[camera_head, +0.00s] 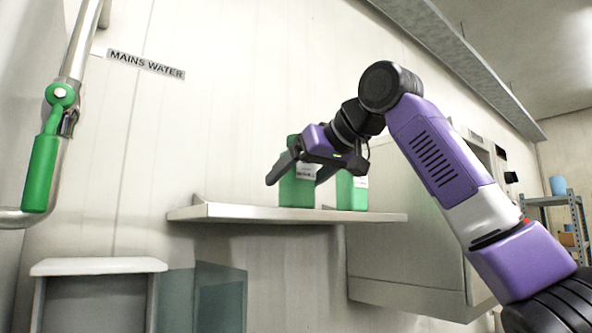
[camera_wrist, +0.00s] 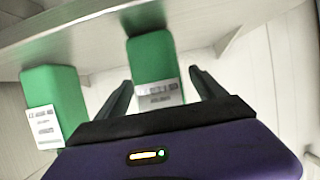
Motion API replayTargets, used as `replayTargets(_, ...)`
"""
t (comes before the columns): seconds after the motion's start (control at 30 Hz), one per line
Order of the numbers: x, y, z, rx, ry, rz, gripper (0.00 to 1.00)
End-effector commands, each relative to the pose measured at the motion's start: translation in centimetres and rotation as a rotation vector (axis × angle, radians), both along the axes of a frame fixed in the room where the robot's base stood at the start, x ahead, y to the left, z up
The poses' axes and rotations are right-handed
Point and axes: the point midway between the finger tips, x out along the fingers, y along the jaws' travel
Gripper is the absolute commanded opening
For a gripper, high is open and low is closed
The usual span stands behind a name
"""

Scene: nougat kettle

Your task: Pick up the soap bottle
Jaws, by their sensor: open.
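Two green bottles with white labels stand upright on a metal shelf. The left bottle (camera_head: 297,193) is partly hidden behind my gripper (camera_head: 296,178). My gripper is open, with one finger to each side of this bottle. In the wrist view the same bottle (camera_wrist: 151,58) shows between the two spread fingers (camera_wrist: 158,80); I cannot tell whether they touch it. The other bottle (camera_head: 345,194) stands to the right in the head view and at the left of the wrist view (camera_wrist: 50,82), outside the fingers. The label print is too small to tell which one is soap.
The narrow wall shelf (camera_head: 285,216) carries both bottles close together. A pipe with a green lever handle (camera_head: 40,175) runs down the wall at left. A large pale metal cabinet (camera_head: 410,260) is at right. The shelf's left end is clear.

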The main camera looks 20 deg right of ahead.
Motion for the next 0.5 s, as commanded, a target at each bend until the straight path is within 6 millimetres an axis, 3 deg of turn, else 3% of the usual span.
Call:
replayTargets(0.2,2.3,0.8,-0.8,0.001,0.001,0.001,0.8)
replayTargets(0.47,2.6,0.8,-1.1,0.001,0.0,0.0,0.8)
replayTargets(0.5,2.6,0.8,-1.0,0.001,0.0,0.0,0.76)
